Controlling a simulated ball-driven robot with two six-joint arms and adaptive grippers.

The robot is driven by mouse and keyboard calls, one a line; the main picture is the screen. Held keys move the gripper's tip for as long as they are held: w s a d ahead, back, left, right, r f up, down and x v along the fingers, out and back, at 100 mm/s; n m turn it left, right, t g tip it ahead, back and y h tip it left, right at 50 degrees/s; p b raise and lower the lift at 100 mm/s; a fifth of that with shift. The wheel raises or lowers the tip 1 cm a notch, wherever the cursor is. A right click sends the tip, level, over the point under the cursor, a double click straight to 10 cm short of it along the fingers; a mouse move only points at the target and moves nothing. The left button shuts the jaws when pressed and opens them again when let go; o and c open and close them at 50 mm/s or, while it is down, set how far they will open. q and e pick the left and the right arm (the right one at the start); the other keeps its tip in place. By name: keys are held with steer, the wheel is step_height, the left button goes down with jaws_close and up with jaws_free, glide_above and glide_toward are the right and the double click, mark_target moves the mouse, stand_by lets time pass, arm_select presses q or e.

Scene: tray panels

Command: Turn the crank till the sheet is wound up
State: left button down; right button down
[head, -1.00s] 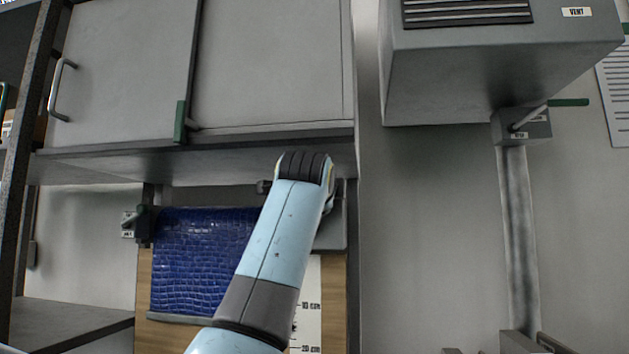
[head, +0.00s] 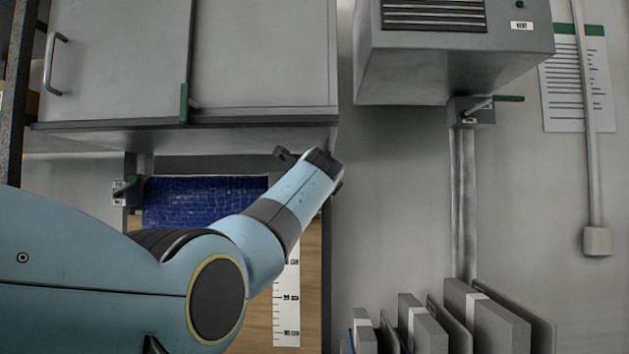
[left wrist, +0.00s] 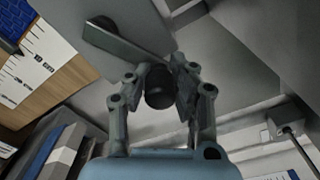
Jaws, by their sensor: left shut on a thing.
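The blue, crocodile-textured sheet (head: 205,200) hangs under the cabinet in the head view, in front of a wooden board (head: 312,285). My left arm covers part of its lower edge. A corner of the sheet shows at the upper left of the left wrist view (left wrist: 12,28). A white centimetre scale (head: 288,300) runs down the board. In the left wrist view, the crank is a flat grey arm (left wrist: 125,43) with a black knob (left wrist: 158,92). My left gripper (left wrist: 158,72) is shut on this knob. My wrist hides the crank in the head view. My right gripper is out of view.
A grey cabinet (head: 255,60) hangs right above the sheet. A vent box (head: 450,65) juts out at the upper right, with a small green-handled lever (head: 480,108) below it. Several upright grey panels (head: 485,315) stand at the lower right. The wall between is clear.

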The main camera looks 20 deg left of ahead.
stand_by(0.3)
arm_select(q)
steer(key=c, duration=1)
jaws_free()
steer(key=shift+s+a+r, duration=0.1)
steer(key=shift+s, duration=0.1)
steer(key=shift+c, duration=0.2)
steer(key=shift+w, duration=0.1)
steer(key=v, duration=0.7)
steer(key=shift+s, duration=0.25)
